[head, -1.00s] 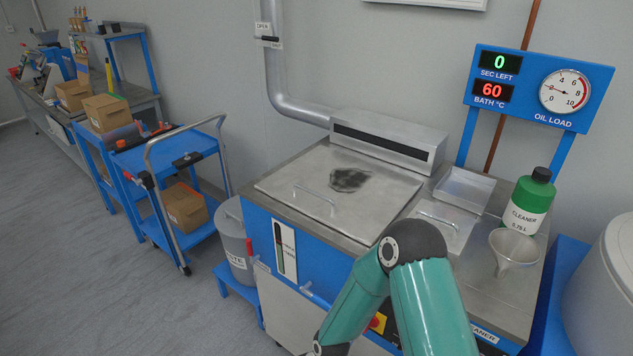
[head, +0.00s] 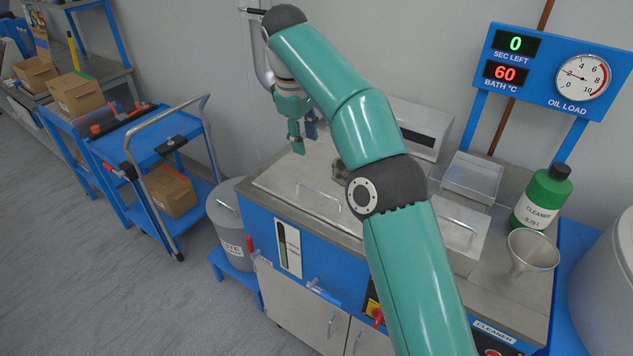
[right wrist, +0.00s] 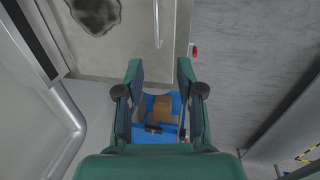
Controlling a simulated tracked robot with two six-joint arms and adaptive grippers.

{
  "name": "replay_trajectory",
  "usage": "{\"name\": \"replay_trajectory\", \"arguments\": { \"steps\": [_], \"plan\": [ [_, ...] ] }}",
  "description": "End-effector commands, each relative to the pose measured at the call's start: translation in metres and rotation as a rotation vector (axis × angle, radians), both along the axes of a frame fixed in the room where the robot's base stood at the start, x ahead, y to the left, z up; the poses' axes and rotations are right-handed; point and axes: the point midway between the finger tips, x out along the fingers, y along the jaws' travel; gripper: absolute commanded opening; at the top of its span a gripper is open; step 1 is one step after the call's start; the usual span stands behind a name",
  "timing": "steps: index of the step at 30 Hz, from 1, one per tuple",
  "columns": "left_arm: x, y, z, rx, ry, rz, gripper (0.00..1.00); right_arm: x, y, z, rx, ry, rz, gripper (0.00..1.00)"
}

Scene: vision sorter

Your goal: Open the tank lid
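The tank lid (head: 285,182) is a flat metal plate lying shut on the tank, with a thin bar handle (head: 318,193) near its front edge. My right arm hides part of the lid. In the right wrist view the lid (right wrist: 125,45) fills the upper middle, with a dark stain and the handle (right wrist: 157,25) at the top. My right gripper (head: 304,140) hangs above the lid's back left part, apart from the handle. In the right wrist view the right gripper (right wrist: 160,78) is open, with nothing between its fingers. My left gripper is not in view.
A smaller lidded panel (head: 450,238), a metal tray (head: 473,178), a cleaner bottle (head: 541,198) and a funnel (head: 531,252) occupy the right side. A grey bin (head: 228,225) and blue cart (head: 150,150) stand left. A pipe (right wrist: 65,110) runs near the gripper.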

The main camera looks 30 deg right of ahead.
Motion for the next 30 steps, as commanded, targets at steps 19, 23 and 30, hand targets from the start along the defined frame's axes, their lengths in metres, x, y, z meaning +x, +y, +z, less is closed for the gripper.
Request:
{"name": "replay_trajectory", "arguments": {
  "steps": [19,23,30],
  "plan": [
    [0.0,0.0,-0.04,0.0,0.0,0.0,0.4,-0.002,-0.037,-0.117,0.001,0.004,-0.03,0.37],
    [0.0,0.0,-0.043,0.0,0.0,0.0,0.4,0.0,-0.041,-0.139,0.002,0.003,-0.031,0.37],
    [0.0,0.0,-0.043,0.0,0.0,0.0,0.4,0.002,-0.045,-0.159,0.002,0.001,-0.031,0.37]
  ]
}}
